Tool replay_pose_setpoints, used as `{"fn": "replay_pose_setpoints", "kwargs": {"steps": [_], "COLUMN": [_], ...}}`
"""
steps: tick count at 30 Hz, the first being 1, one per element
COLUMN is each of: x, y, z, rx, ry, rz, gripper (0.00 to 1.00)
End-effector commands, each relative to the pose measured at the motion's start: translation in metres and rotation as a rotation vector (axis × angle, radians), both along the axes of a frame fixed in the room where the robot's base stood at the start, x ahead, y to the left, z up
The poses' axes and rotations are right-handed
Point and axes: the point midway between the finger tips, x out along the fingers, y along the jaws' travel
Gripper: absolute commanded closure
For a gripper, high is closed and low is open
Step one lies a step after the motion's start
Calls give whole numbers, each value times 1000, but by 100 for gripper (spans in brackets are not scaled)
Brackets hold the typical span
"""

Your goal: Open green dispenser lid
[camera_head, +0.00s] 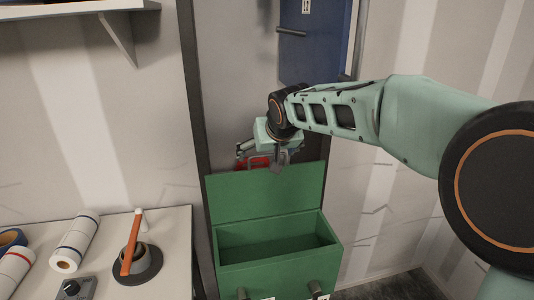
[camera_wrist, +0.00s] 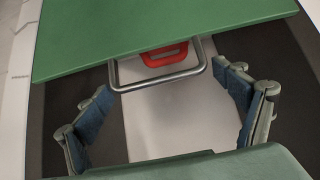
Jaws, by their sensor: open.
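The green dispenser (camera_head: 280,275) stands at the lower middle of the head view. Its lid (camera_head: 265,191) is raised, standing up at the back, and the box inside is in view and looks empty. In the wrist view the lid (camera_wrist: 150,30) fills the top as a green panel. My gripper (camera_head: 262,152) is just above and behind the lid's upper edge. In the wrist view its blue-padded fingers (camera_wrist: 164,88) are spread wide with nothing held between them. A grey metal handle (camera_wrist: 160,83) and a red piece (camera_wrist: 165,54) show beyond the lid's edge; contact with the fingers is not visible.
A white bench (camera_head: 165,280) at left holds paper rolls (camera_head: 75,243) and a dark round holder with an orange stick (camera_head: 137,264). A shelf (camera_head: 75,9) is at upper left. A blue panel with a handle (camera_head: 310,45) is behind my arm.

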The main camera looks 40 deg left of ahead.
Motion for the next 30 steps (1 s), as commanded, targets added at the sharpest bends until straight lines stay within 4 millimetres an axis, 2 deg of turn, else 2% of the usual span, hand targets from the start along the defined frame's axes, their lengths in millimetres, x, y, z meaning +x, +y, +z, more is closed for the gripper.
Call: {"fn": "replay_pose_setpoints", "kwargs": {"steps": [7, 21, 30], "x": [-8, -46, -55], "y": [-9, -55, -64], "z": [13, 75, 86], "rx": [0, 2, 0], "ry": [-1, -4, 1], "rz": [-1, -1, 1], "gripper": [11, 11, 11]}}
